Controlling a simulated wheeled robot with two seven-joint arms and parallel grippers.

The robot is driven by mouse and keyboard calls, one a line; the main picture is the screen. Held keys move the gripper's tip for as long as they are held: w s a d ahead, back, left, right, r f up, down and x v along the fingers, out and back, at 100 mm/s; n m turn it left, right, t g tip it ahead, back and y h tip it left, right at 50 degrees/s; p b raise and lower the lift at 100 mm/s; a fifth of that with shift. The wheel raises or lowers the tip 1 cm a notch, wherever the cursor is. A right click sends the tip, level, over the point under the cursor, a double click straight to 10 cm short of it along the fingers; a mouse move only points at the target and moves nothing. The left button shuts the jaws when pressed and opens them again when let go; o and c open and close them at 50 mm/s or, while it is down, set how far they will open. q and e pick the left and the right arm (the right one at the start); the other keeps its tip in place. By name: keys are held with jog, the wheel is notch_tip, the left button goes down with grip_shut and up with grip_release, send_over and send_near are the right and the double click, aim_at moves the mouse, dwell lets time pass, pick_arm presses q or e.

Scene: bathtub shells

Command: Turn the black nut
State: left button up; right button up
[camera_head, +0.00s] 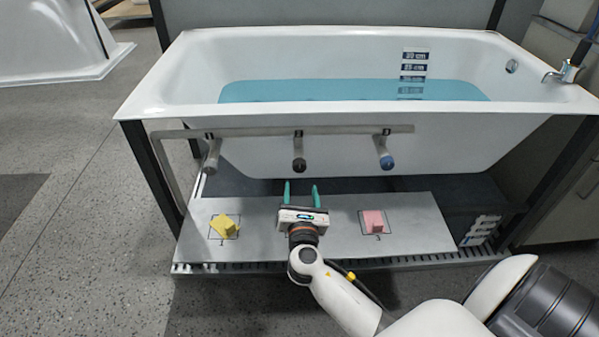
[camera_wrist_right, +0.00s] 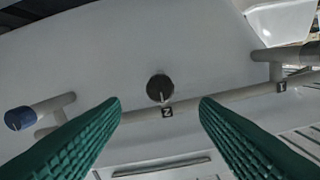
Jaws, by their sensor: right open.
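The black nut (camera_head: 299,165) is on the middle stub of the pipe rail (camera_head: 345,131) in front of the bathtub. In the right wrist view the black nut (camera_wrist_right: 160,88) shows between and beyond my two teal fingers, with a thin pale pointer on its face. My right gripper (camera_head: 301,187) is open and empty, below and in front of the nut, with its fingers pointing toward the tub; in the wrist view the fingertips (camera_wrist_right: 160,104) stand apart on either side of it, not touching. My left gripper is out of view.
A blue nut (camera_head: 387,162) and a grey one (camera_head: 211,165) are on the side stubs. The bathtub (camera_head: 190,80) holds blue water.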

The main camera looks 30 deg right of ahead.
aim_at(300, 169)
jog(key=b+x, duration=0.1)
jog(key=x, duration=0.6)
jog(key=shift+x, duration=0.95)
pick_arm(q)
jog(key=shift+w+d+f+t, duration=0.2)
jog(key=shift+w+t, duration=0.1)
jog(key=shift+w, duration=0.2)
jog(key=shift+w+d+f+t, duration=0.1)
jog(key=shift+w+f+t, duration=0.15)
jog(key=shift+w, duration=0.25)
pick_arm(e)
jog(key=shift+w+d, duration=0.1)
jog(key=shift+w, duration=0.25)
jog(key=c, duration=1)
jog(key=shift+o, duration=0.2)
